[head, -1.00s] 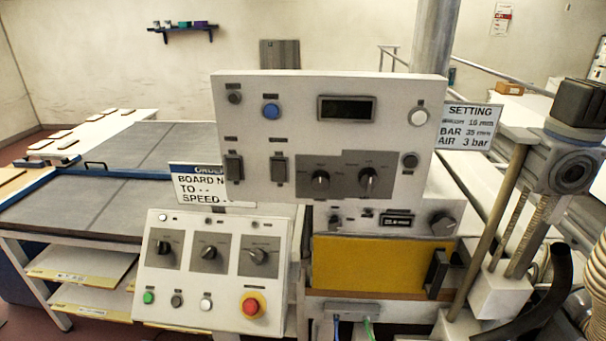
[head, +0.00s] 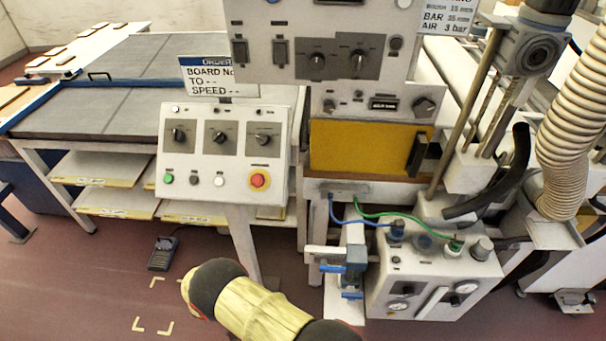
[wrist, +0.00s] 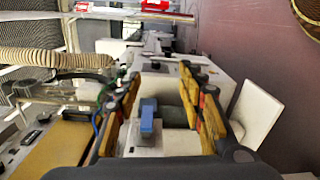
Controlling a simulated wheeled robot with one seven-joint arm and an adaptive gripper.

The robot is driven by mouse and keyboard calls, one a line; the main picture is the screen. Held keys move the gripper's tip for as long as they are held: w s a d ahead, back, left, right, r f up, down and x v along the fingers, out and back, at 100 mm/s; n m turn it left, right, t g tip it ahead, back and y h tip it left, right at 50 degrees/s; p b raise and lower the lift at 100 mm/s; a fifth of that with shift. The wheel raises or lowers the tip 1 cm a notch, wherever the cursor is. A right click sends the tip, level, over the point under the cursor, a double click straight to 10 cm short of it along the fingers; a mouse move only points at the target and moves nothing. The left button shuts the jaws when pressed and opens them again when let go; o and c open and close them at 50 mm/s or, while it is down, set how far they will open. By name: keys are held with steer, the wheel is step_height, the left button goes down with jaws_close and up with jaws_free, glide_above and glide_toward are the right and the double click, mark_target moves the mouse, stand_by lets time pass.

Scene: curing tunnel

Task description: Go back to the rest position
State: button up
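My gripper (wrist: 160,78) shows in the wrist view with its two black and yellow fingers spread apart. Nothing is held between them. A blue lever (wrist: 147,118) on a pale block appears between the fingers, farther off; I see no contact. In the head view a cream and dark stretch of my arm crosses the bottom edge, and the gripper itself is out of that picture. The lever appears to be one of the blue valve handles (head: 356,258) beside the grey-white air unit (head: 430,285) in the head view.
The control panel (head: 222,150) with a red stop button (head: 259,181) stands above my arm. A yellow panel (head: 360,147) and a ribbed hose (head: 575,120) are to the right. A dark pedal box (head: 163,253) lies on open floor at left.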

steer(key=s+d+f+n+g+y, duration=0.2)
steer(key=s+n+y, duration=0.2)
steer(key=s+n, duration=0.1)
steer(key=w+d+r+y, duration=0.1)
steer(key=w+r+y, duration=0.1)
steer(key=r+y, duration=0.5)
steer(key=w+d+r+y, duration=0.1)
steer(key=d+r+y, duration=0.1)
steer(key=r, duration=0.9)
steer(key=s+d+r+m+t+y, duration=0.2)
steer(key=d+r, duration=0.6)
steer(key=r, duration=0.4)
steer(key=s+d+r+m+t+y, duration=0.1)
steer(key=d+r+m+t+y, duration=0.1)
steer(key=d+r+t, duration=0.4)
steer(key=d+r+m, duration=0.1)
steer(key=d+r, duration=0.2)
steer(key=r, duration=0.3)
steer(key=shift+s+d+m+t+y, duration=0.2)
steer(key=shift+s+m+t+y, duration=0.1)
steer(key=shift+s+m+t, duration=0.1)
